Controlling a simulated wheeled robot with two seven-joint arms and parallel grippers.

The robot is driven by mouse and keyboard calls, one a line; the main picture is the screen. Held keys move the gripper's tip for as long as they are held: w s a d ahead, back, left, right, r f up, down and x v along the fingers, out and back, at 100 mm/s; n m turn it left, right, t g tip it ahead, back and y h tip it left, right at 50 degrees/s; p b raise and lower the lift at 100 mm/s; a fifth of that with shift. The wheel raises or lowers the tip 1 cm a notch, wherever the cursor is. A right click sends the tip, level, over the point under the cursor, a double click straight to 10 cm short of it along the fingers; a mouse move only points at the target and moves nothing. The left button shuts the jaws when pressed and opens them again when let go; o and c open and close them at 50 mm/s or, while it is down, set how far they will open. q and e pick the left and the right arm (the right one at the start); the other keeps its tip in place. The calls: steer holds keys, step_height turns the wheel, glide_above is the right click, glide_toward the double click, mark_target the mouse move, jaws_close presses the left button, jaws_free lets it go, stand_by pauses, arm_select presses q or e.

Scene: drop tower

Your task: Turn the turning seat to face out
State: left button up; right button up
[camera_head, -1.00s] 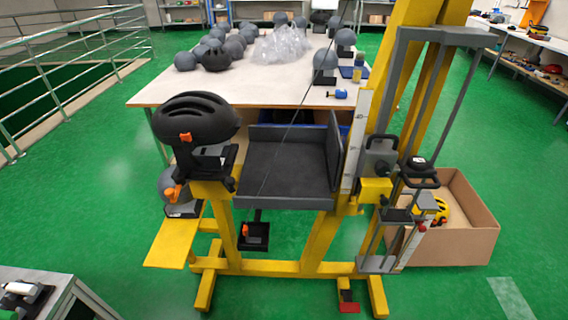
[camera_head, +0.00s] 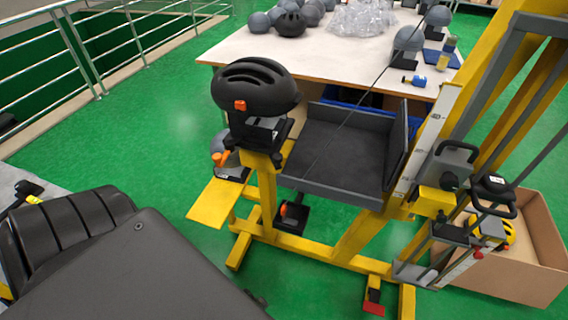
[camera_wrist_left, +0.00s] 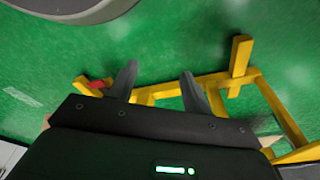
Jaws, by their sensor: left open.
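The turning seat (camera_head: 262,133) is a dark bracket at the upper left of the yellow tower frame, with a black helmet (camera_head: 255,86) on top. An orange clip shows on the helmet's near side. Which way the seat faces is hard to tell. My left gripper (camera_wrist_left: 157,88) is open and empty in the left wrist view, its two fingers apart over the tower's yellow feet. In the head view my left arm fills the lower left, well short of the seat. My right gripper is not in view.
A grey tray (camera_head: 345,155) lies right of the seat. The tower's yellow base (camera_head: 345,257) stands on green floor, with a red pedal (camera_head: 374,309) at the front. A white table (camera_head: 340,66) with helmets stands behind. A cardboard box (camera_head: 525,272) is at right.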

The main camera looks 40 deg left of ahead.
arm_select(q)
steer(key=w+a+r+t, duration=0.1)
steer(key=w+r, duration=0.1)
steer(key=r, duration=0.8)
steer(key=w+a+r+t, duration=0.1)
steer(key=w+r, duration=0.2)
steer(key=r, duration=0.8)
steer(key=w+a+r+t, duration=0.9)
steer(key=w+a+r, duration=0.4)
steer(key=r, duration=0.2)
steer(key=w+a+r+m+t+h, duration=0.1)
steer(key=w+r+m+t+h, duration=0.2)
steer(key=r, duration=0.4)
steer(key=w+a+r+h, duration=0.1)
steer(key=w+r+h, duration=0.2)
steer(key=r+h, duration=0.3)
step_height(320, 180, down, 7)
steer(key=y, duration=0.1)
steer(key=shift+f+x, duration=0.15)
steer(key=shift+x, duration=1.6)
steer(key=shift+f+x, duration=0.15)
steer(key=shift+x, duration=1.65)
jaws_close()
